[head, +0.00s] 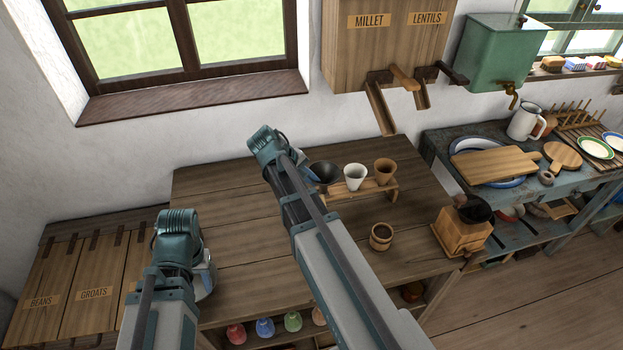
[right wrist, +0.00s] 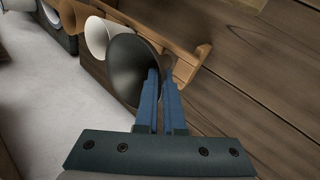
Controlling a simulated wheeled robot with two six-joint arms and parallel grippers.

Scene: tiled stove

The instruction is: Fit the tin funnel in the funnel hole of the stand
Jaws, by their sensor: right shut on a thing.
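The tin funnel (head: 324,171) is dark grey and wide-mouthed, at the left end of the wooden stand (head: 374,188). In the right wrist view the funnel (right wrist: 130,72) has its mouth towards me, and my right gripper (right wrist: 162,82) is shut on its rim. Its spout is hidden, so I cannot tell whether it sits in the hole or hovers above it. A white funnel (head: 355,175) and a brown funnel (head: 384,171) are in the stand beside it.
The stand is on a wooden table (head: 225,190). A small wooden cup (head: 381,237) and a coffee grinder (head: 463,233) are on the right part of it. Wooden chutes (head: 381,107) hang from the millet and lentils box (head: 385,50) above the stand. The table's back left is clear.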

